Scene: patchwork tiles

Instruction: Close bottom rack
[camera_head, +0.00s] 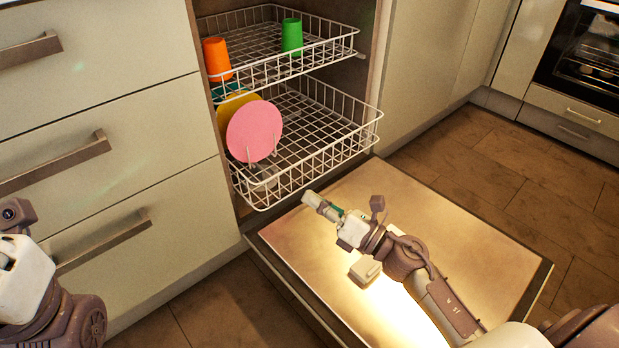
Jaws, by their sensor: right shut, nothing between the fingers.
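The bottom rack (325,160) is a white wire basket that sticks out of the dishwasher, over the inner end of the lowered door. It holds a pink plate (254,131) and a yellow plate (226,116) standing on edge at its left, with a teal item partly hidden behind them. My right gripper (313,199) is shut and empty, just in front of the rack's front edge, above the door; I cannot tell whether it touches the rack. My left arm shows at the lower left, with its fingertips not clearly visible.
The open dishwasher door (480,262) lies flat under my right arm. The top rack (330,47), also partly out, holds an orange cup (217,59) and a green cup (292,35). Drawers with handles (103,240) stand at left. Tiled floor (520,165) is clear at right.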

